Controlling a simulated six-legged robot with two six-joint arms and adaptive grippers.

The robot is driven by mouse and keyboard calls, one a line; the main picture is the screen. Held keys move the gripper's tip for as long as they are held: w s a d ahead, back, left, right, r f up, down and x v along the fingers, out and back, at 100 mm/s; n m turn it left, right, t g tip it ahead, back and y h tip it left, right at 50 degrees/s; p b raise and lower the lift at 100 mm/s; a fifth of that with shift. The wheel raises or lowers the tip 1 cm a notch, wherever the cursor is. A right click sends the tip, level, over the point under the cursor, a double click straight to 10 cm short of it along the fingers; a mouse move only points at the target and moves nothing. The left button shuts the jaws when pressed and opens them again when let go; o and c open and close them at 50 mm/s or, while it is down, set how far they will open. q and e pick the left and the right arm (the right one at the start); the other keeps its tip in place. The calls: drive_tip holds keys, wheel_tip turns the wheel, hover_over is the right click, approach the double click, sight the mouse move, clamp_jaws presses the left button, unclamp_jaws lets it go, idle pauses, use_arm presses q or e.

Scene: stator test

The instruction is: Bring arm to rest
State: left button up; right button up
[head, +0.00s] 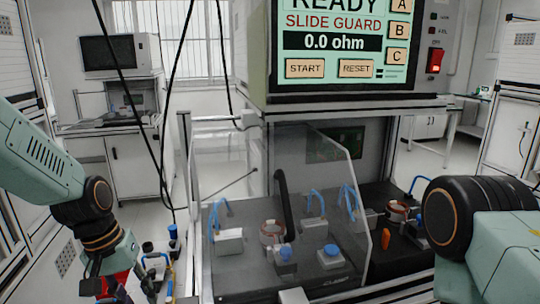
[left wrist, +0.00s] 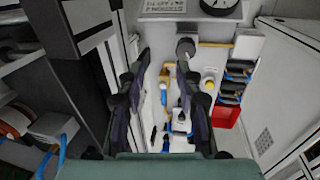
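My left arm enters the head view from the left, bent downward. Its gripper (head: 112,288) is low at the left, over the side area with tools, partly cut off by the picture's bottom edge. In the left wrist view the two dark fingers of the left gripper (left wrist: 163,70) stand apart with nothing between them. Small tools and parts lie beyond the fingers. My right arm (head: 450,220) shows at the right edge of the head view; its gripper is not in view.
The tester's screen (head: 333,25) reads READY, SLIDE GUARD, 0.0 ohm. A clear guard (head: 318,170) stands over the left part of the fixture bench. A red bin (left wrist: 226,114) and blue-edged trays (left wrist: 235,82) lie right of the left fingers. A white cabinet (left wrist: 285,80) stands farther right.

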use_arm(q)
drive_tip(key=shift+y, duration=0.4)
drive_tip(key=s+f, duration=0.2)
drive_tip(key=f, duration=0.1)
drive_tip(key=s+f, duration=0.1)
drive_tip(key=f, duration=0.3)
drive_tip(key=s+d+f, duration=0.1)
drive_tip(key=s+f, duration=0.1)
drive_tip(key=f, duration=0.1)
drive_tip(key=shift+s+f, duration=0.2)
drive_tip(key=shift+s, duration=0.1)
drive_tip(key=s+f, duration=0.4)
drive_tip(key=s, duration=0.4)
drive_tip(key=s+d+f+m+y, duration=0.1)
drive_tip(key=s+f, duration=0.3)
drive_tip(key=s, duration=0.4)
drive_tip(key=s+f+m, duration=0.1)
drive_tip(key=s+f, duration=0.3)
drive_tip(key=s, duration=0.4)
drive_tip(key=shift+d+f, duration=0.15)
drive_tip(key=shift+f, duration=0.2)
drive_tip(key=shift+w, duration=0.15)
